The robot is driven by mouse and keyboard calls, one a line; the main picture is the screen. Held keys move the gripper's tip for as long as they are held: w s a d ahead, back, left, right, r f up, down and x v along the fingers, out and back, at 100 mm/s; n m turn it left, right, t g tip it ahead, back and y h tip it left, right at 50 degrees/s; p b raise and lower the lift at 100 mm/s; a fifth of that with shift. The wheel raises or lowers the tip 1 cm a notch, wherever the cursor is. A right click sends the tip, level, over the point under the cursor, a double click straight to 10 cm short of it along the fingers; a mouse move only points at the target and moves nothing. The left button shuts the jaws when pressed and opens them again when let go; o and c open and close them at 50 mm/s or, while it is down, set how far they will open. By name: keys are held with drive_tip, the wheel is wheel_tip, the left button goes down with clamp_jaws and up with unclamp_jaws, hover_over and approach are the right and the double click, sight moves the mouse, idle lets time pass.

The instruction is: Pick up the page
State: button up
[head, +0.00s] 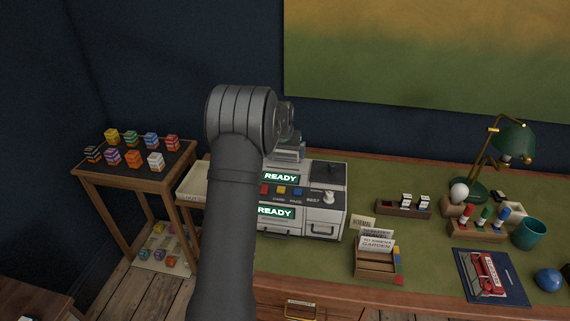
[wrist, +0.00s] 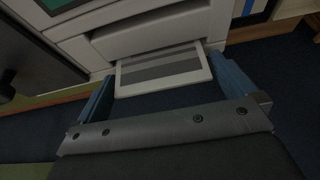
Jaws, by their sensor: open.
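The page (wrist: 163,70) shows in the wrist view as a white-bordered sheet with grey bands. It sticks out of a slot low in the front of a white machine (wrist: 125,38). My gripper (wrist: 162,66) is open, with one blue finger on each side of the page and the page between them. I cannot tell whether either finger touches it. In the head view the machine (head: 329,188) has lit READY signs, buttons and a knob. My arm hides its left part, and the page and fingertips do not show there.
A green-topped desk (head: 390,277) holds a card box (head: 378,268), a dark rack (head: 390,208), a lamp (head: 513,140), a teal cup (head: 529,233) and a blue ball (head: 548,279). A side table (head: 140,178) at left holds several coloured blocks. The desk between card box and rack is mostly clear.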

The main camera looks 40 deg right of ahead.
drive_tip(key=shift+c, duration=0.4)
drive_tip(key=c, duration=0.8)
drive_tip(key=shift+c, duration=0.2)
wheel_tip(320, 180, up, 10)
drive_tip(key=shift+r, duration=0.1)
drive_tip(key=shift+r, duration=2.6)
